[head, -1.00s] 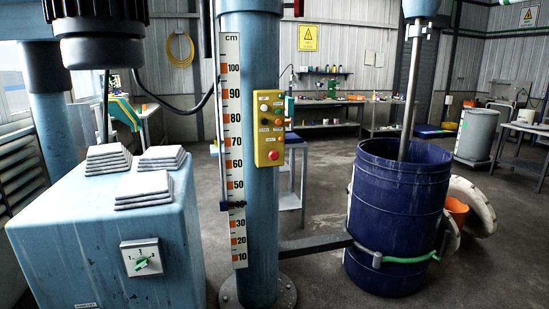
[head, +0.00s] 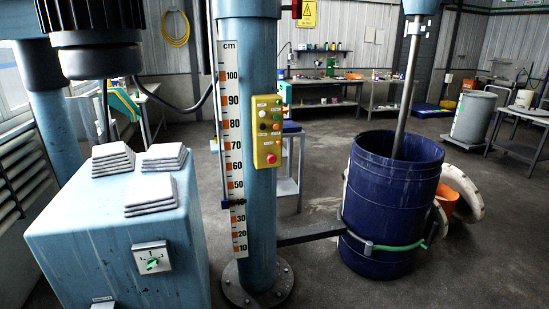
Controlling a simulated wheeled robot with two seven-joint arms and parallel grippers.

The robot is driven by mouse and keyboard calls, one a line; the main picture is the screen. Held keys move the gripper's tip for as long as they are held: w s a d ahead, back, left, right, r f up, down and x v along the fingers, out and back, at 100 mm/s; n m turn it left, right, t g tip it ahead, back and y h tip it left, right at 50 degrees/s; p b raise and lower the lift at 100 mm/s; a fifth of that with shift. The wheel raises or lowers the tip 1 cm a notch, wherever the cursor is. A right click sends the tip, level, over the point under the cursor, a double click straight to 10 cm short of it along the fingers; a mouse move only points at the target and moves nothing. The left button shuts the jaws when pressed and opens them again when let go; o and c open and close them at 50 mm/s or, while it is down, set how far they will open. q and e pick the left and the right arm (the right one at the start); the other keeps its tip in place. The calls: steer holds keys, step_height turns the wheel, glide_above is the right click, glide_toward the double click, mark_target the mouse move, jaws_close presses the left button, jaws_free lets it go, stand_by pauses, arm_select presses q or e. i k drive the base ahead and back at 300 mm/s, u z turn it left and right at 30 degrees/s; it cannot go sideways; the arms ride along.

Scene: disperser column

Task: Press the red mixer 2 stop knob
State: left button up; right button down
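A yellow control box (head: 268,131) is fixed to the front of the blue column (head: 262,215), right of the white height scale. A large round red knob (head: 271,158) sits low on the box. Above it are several small buttons in pale, green and orange tones, with small labels too tiny to read. I cannot tell from lettering which control belongs to mixer 2. Nothing covers the box. Neither of my grippers is in view.
A blue machine housing (head: 115,245) with stacked white pads (head: 163,158) and a switch plate (head: 151,257) stands left of the column. A blue drum (head: 388,205) with a shaft in it stands at right, joined by a dark bar (head: 315,233). Open floor lies behind.

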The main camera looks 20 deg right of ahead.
mark_target(272, 159)
steer(key=z, duration=0.35)
steer(key=i, duration=1.85)
steer(key=u, duration=0.3)
